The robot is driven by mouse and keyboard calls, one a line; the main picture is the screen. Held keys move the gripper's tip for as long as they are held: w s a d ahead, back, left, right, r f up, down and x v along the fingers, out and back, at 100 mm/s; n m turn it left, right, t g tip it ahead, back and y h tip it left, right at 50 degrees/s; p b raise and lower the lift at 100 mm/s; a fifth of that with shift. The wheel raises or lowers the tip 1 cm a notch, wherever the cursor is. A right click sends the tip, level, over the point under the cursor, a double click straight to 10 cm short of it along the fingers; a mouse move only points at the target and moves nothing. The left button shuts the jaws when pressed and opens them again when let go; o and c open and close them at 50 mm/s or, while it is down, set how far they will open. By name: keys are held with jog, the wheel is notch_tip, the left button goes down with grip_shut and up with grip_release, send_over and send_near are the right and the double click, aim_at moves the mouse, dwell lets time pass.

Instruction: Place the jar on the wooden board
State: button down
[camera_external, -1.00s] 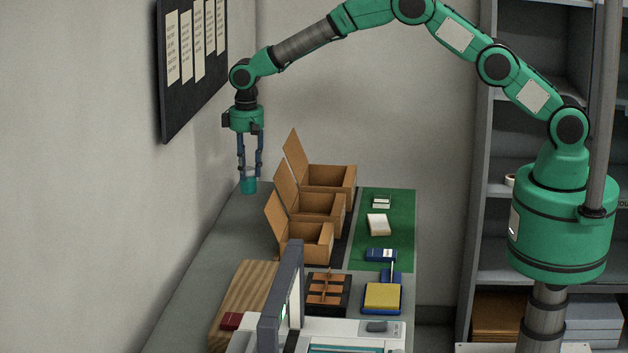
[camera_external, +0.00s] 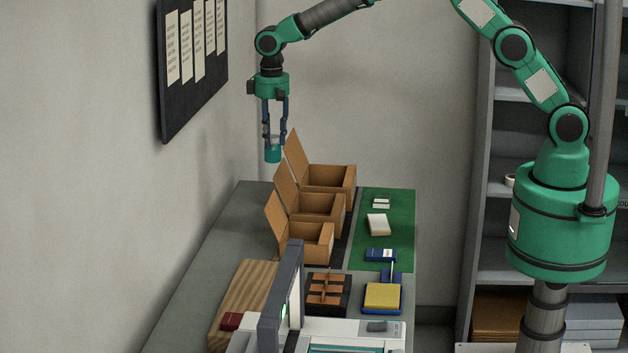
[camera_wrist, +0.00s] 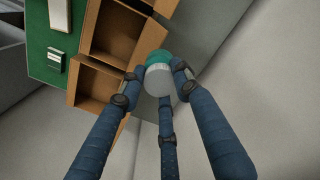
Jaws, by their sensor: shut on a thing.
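The jar (camera_external: 273,154) shows as a small teal piece at my fingertips in the external view. In the wrist view the jar (camera_wrist: 158,72) has a pale body and a teal end. My gripper (camera_external: 274,146) is shut on it and holds it in the air, near the raised flaps of the cardboard boxes. The fingers close around its sides in the wrist view (camera_wrist: 158,85). The wooden board (camera_external: 238,309) lies at the near left of the table, well apart from the jar. A dark red box (camera_external: 231,321) rests on its near part.
Open cardboard boxes (camera_external: 317,207) with raised flaps stand in a row at mid-table. A dark-framed upright device (camera_external: 283,295) stands close beside the board. A divided tray (camera_external: 328,291) and a green mat (camera_external: 399,225) lie to the right. The table's left strip (camera_external: 226,228) is clear.

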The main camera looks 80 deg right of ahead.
jog(key=s+d+f+m+p, duration=0.1)
jog(key=s+d, duration=0.1)
jog(key=s, duration=2.2)
jog(key=s+d+f+p, duration=0.1)
jog(key=s, duration=2.2)
notch_tip(320, 180, down, 13)
jog(key=shift+d, duration=0.1)
jog(key=shift+w, duration=0.2)
jog(key=w+d, duration=0.1)
jog(key=w, duration=0.6)
jog(key=w+d+f+p, duration=0.1)
jog(key=w, duration=0.7)
jog(key=shift+w+d+f, duration=0.25)
jog(key=shift+w, duration=0.05)
jog(key=shift+f, duration=0.1)
jog(key=shift+f, duration=1.7)
